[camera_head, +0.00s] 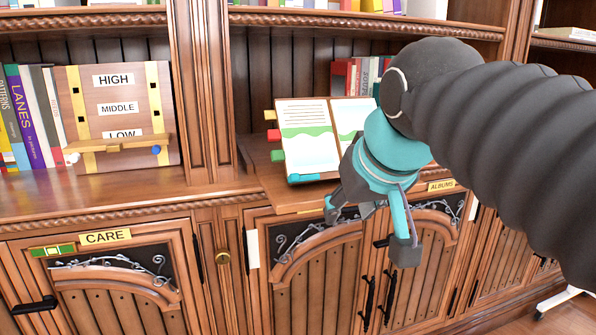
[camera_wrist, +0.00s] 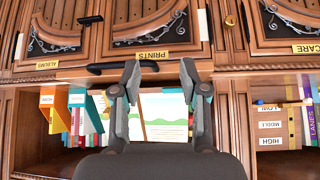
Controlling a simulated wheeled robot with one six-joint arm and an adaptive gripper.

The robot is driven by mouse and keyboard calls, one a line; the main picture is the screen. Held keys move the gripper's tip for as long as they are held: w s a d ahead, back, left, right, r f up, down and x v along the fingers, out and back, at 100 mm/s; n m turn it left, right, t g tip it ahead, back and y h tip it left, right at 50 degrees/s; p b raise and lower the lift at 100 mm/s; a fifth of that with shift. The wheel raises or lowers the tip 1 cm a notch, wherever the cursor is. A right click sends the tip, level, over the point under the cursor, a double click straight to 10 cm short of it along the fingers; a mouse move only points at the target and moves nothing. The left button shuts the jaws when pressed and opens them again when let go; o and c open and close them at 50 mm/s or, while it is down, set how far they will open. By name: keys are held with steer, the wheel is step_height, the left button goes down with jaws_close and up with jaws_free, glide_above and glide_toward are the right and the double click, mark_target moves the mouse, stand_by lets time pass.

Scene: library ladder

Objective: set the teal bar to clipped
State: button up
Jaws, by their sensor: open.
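An open book (camera_head: 306,140) lies tilted on a pull-out wooden shelf. A thin teal bar (camera_head: 304,178) shows along the lower edge of its left page, and I cannot tell its setting from here. My gripper (camera_head: 368,232) is open and empty, in front of the right part of the shelf's edge, and my arm hides part of the right page. In the wrist view the open book (camera_wrist: 165,116) lies beyond the spread fingers of my gripper (camera_wrist: 160,74); the bar is hard to make out there.
Yellow, red (camera_head: 274,135) and green (camera_head: 277,155) tabs stick out left of the book. A panel marked HIGH, MIDDLE, LOW (camera_head: 117,108) stands on the left. Cabinet doors with black handles (camera_head: 369,303) are below; a dark drawer handle (camera_wrist: 122,68) lies close to my fingers.

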steer(key=n+t+y, duration=0.1)
glide_toward(296, 179)
steer(key=x, duration=0.6)
steer(key=b+x, duration=0.1)
steer(key=x, duration=0.2)
steer(key=shift+w+a+r, duration=0.15)
steer(key=shift+w+r, duration=0.25)
jaws_close()
